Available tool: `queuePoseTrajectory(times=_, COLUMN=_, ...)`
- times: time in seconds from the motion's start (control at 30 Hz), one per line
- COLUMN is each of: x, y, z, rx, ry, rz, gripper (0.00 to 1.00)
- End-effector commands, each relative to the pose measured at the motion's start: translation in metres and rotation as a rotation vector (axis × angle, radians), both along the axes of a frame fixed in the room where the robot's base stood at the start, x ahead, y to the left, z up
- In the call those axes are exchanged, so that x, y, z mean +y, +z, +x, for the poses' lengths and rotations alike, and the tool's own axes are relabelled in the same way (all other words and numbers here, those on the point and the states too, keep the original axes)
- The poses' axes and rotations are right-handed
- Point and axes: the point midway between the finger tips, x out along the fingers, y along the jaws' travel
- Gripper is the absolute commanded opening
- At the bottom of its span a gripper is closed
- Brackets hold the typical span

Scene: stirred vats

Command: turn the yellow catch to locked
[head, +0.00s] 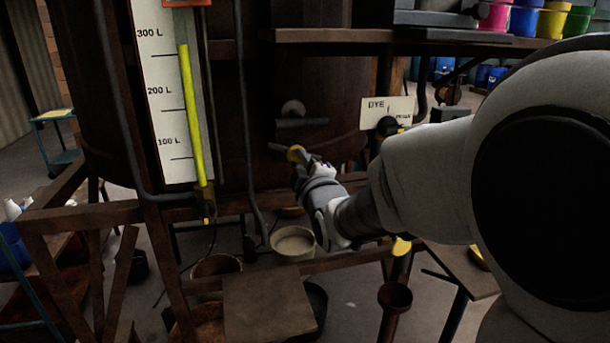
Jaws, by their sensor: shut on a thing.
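A small yellow catch (295,153) shows at the front of the dark brown vat (260,90), low on its wall, with a short grey bar reaching left from it. My gripper (303,163) comes in from the lower right and is shut on the catch. Its fingers are small here and partly hide the catch. I cannot tell from this view whether the catch is at locked.
Just above the catch a grey handle (302,122) sticks out. A DYE sign (387,112) stands to the right. A level gauge (175,100) with a yellow column is at the left. Below are a pale bucket (292,243) and wooden beams (80,216).

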Motion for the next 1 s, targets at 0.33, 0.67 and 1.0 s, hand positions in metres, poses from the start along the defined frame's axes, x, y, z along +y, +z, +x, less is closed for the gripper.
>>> queuePoseTrajectory(times=0.33, x=-0.0012, y=-0.0057, z=0.0001, rx=0.087, ry=-0.001, rz=0.319, gripper=0.00)
queuePoseTrajectory(times=0.67, x=-0.0008, y=-0.0055, z=-0.0001, rx=0.174, ry=0.000, rz=0.619, gripper=0.00)
queuePoseTrajectory(times=1.0, x=-0.0004, y=-0.0040, z=0.0000, rx=0.258, ry=0.001, rz=0.908, gripper=0.00)
